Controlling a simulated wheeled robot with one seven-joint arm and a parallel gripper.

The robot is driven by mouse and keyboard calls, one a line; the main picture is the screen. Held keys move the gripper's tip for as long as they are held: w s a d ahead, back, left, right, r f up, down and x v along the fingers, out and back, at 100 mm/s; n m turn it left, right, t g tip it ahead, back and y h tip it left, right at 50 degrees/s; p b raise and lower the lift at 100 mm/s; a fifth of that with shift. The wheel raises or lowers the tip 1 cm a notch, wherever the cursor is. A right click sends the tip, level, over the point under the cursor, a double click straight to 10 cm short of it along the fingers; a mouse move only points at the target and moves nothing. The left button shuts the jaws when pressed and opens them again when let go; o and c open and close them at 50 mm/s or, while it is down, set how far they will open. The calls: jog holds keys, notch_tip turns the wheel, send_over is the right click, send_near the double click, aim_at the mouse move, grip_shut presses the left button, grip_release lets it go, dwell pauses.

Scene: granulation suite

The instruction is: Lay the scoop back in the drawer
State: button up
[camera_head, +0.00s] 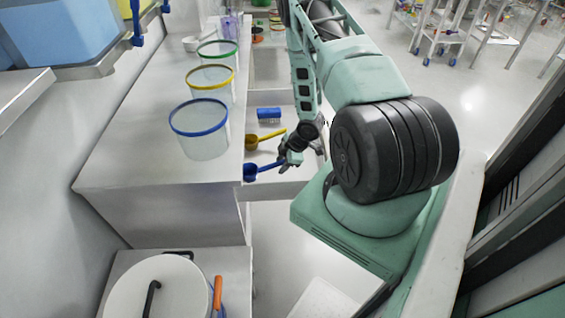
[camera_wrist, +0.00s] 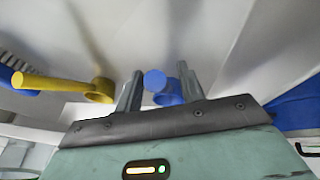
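The blue scoop (camera_head: 250,173) is held by its handle in my gripper (camera_head: 287,166). Its bowl points left, near the bench's edge, over the near part of the open drawer (camera_head: 283,187); how high it hangs is hard to tell. In the wrist view, the blue handle (camera_wrist: 155,80) shows between the two fingers of my gripper (camera_wrist: 158,88), which are closed around it. Another scoop, yellow (camera_head: 252,142), lies in the drawer just beyond the blue one; it also shows in the wrist view (camera_wrist: 98,92), left of the fingers.
A blue brush (camera_head: 268,114) lies farther back in the drawer. On the bench (camera_head: 150,165) stand tubs with blue (camera_head: 205,140), yellow (camera_head: 212,85) and green rims. A white round container (camera_head: 165,287) and an orange-handled tool (camera_head: 218,293) are at the near left.

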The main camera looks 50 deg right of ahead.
jog(key=v, duration=1.2)
jog(key=w+a+r+h, duration=0.1)
jog(key=w+a+r, duration=0.7)
jog(key=w, duration=0.1)
jog(key=w+a+r+m+g, duration=0.1)
jog(key=a+r, duration=0.3)
jog(key=a, duration=0.2)
jog(key=w+a+r, duration=0.1)
jog(key=a+r, duration=0.2)
jog(key=a, duration=0.3)
jog(key=s+a+r+g, duration=0.1)
jog(key=s+a+r, duration=0.2)
jog(key=a, duration=0.3)
jog(key=s+a+r, duration=0.3)
jog(key=a, duration=0.3)
jog(key=s+a+r+g, duration=0.1)
jog(key=s+a+r, duration=0.2)
jog(key=s+a, duration=0.2)
jog(key=s+a+r+g, duration=0.1)
jog(key=s+a+r, duration=0.2)
jog(key=s, duration=0.9)
jog(key=a, duration=0.3)
jog(key=shift+a+r+m+g, duration=0.2)
jog(key=shift+m+g, duration=0.1)
